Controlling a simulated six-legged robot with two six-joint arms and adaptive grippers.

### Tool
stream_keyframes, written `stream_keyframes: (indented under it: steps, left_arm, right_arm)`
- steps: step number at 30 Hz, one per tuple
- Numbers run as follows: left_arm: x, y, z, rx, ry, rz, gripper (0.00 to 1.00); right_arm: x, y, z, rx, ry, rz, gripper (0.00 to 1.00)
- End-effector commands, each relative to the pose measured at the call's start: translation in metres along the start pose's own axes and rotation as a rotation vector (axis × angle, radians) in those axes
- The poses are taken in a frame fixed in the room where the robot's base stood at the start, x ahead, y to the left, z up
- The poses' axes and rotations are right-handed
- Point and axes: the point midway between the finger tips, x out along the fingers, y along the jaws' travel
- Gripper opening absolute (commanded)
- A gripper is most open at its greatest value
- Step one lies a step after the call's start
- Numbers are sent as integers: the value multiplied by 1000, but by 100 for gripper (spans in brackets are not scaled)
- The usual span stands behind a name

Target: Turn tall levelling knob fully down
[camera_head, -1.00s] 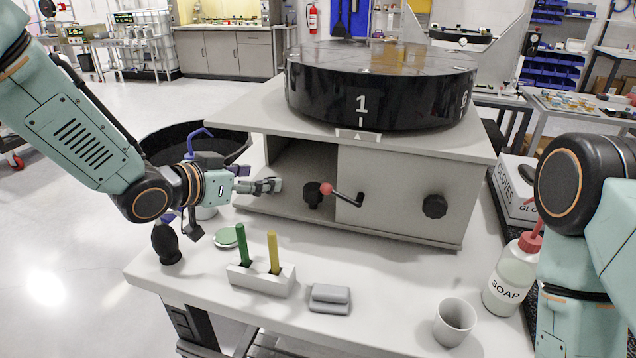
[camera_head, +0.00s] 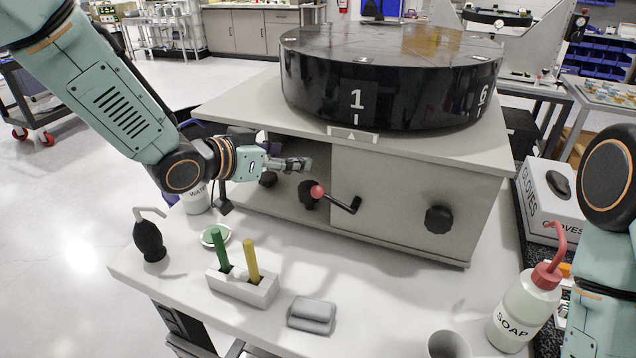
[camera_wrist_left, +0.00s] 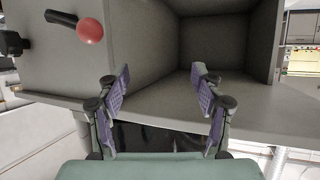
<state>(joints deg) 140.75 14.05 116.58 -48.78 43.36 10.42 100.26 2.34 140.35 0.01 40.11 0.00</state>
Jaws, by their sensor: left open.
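My left gripper (camera_head: 296,164) is in front of the open bay at the left of the grey cabinet (camera_head: 400,200). In the left wrist view its two purple-padded fingers (camera_wrist_left: 161,78) are spread and empty, facing the bay. I cannot tell which is the tall levelling knob. The wrist view shows no knob between the fingers. My right gripper is out of view.
The crank's red ball (camera_head: 317,192) sticks out close to the left gripper; it also shows in the wrist view (camera_wrist_left: 90,30). A black drum (camera_head: 400,85) tops the cabinet. A pen block (camera_head: 242,287), grey block (camera_head: 312,314) and soap bottle (camera_head: 524,308) stand on the bench.

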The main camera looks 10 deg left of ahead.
Motion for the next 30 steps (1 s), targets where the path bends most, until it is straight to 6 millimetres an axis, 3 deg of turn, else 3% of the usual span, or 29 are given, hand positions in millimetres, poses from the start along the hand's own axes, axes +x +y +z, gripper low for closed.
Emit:
stream_keyframes:
  steps: [7,18,30]
  left_arm:
    - [2,0,17,-4,-3,0,67]
    - [28,1,80,-3,-4,0,67]
    - [94,1,75,1,-1,0,67]
  right_arm:
    - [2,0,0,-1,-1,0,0]
    - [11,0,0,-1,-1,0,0]
    - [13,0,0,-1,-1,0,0]
